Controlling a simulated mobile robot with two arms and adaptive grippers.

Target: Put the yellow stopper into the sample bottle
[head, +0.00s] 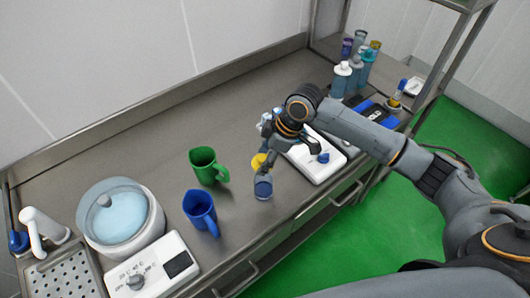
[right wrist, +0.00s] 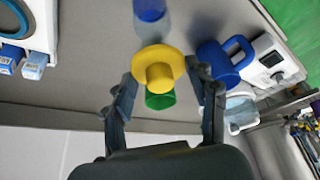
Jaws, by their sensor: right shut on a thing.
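My right gripper (head: 265,147) is shut on the yellow stopper (head: 258,162) above the steel table. In the right wrist view, the yellow stopper (right wrist: 158,66) sits between the two fingertips, with its wide flange showing. The sample bottle (head: 263,188) is small and clear with blue in it. It stands on the table just below and in front of the stopper in the head view, and shows at the top of the right wrist view (right wrist: 151,14). The stopper appears apart from the bottle. My left gripper is in neither view.
A green mug (head: 204,168) and a blue mug (head: 199,208) stand left of the bottle. A white device (head: 312,160) lies to its right. A lidded bath (head: 122,222) and a control box (head: 150,268) are at the left. Several bottles (head: 357,68) stand at the back right.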

